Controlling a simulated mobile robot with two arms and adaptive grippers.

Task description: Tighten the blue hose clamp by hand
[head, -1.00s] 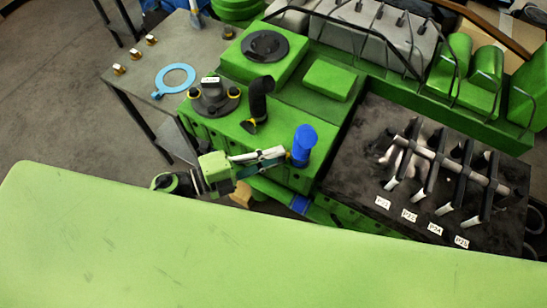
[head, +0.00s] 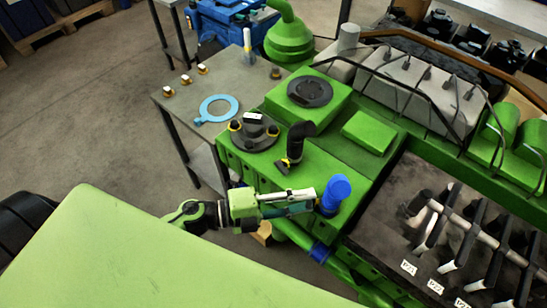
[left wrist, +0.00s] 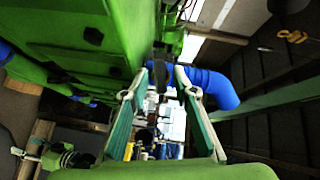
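A blue hose elbow (head: 335,192) stands at the near edge of the green engine in the head view. It also shows in the left wrist view (left wrist: 214,86), behind the right finger. I cannot make out the clamp itself clearly. My left gripper (head: 314,199) reaches from the left to the hose's side, its tips close to it. In the left wrist view its two fingers (left wrist: 163,76) are apart, with a dark piece between or behind the tips. Contact cannot be told. A small green and black arm end (left wrist: 62,158), probably my right gripper, shows at lower left.
The green engine block (head: 300,155) carries a black elbow pipe (head: 297,142). A grey table (head: 190,103) with a light blue ring (head: 216,108) stands behind left. A dark tray of parts (head: 385,232) lies to the right. A second blue hose piece (head: 320,252) sits low.

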